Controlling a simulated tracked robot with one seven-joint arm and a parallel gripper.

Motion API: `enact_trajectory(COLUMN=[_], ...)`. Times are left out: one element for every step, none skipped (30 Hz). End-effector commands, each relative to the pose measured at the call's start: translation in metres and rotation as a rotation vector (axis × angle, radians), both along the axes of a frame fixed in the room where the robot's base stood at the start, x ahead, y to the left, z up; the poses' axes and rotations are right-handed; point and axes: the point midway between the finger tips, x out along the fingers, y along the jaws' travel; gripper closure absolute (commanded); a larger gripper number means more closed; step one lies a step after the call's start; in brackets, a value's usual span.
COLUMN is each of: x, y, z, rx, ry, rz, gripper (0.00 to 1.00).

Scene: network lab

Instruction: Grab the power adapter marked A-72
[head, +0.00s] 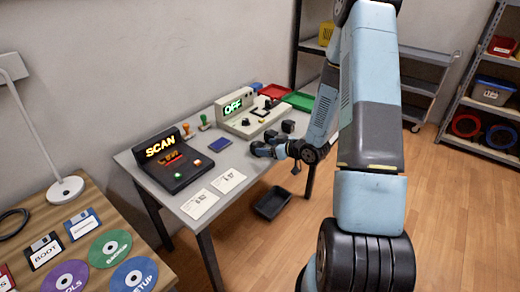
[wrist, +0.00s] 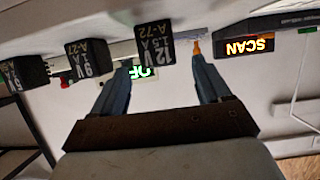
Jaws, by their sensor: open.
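The black power adapter marked "12V 1.5A A-72" (wrist: 153,43) shows upside-scene in the wrist view, between the tips of my gripper and beyond or level with them; contact cannot be told. My gripper (wrist: 161,56) is open, one finger on either side of that adapter in the picture. A second black adapter marked "9V A-27" (wrist: 87,60) is to its left. In the head view my gripper (head: 258,149) is low over the grey table's right part, by small black boxes (head: 288,126) whose marks are unreadable there.
The grey table (head: 232,190) also holds a SCAN device (head: 172,163), an OFF machine (head: 248,115), stamps, a blue booklet (head: 219,142) and paper cards. Another black adapter (wrist: 28,72) is at the wrist view's far left. A black bin (head: 273,203) is on the floor.

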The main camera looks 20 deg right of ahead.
Motion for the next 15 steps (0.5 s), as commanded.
enact_trajectory(x=[0.004,0.006,0.008,0.009,0.009,0.010,0.011,0.012,0.013,0.015,0.017,0.021,0.024,0.027,0.031], y=[0.003,0.004,0.005,0.006,0.006,0.007,0.007,0.008,0.009,0.010,0.012,0.014,0.015,0.017,0.020], z=[-0.002,-0.003,-0.004,-0.004,-0.004,-0.005,-0.005,-0.006,-0.007,-0.008,-0.009,-0.011,-0.013,-0.015,-0.018], rx=[0.000,0.000,0.000,0.001,0.001,0.000,0.000,0.000,0.000,0.000,0.000,0.000,0.000,0.000,0.000], ry=[0.000,0.000,-0.001,-0.001,-0.001,0.000,0.000,0.000,0.000,0.000,0.000,0.000,0.000,0.000,0.000], rz=[0.002,0.001,0.001,0.000,0.000,-0.001,-0.001,0.000,0.000,0.001,0.001,0.001,0.001,0.001,0.001], gripper=[0.23,0.23,0.23,0.23,0.23,0.23,0.23,0.23,0.23,0.23,0.23,0.23,0.23,0.23,0.23])
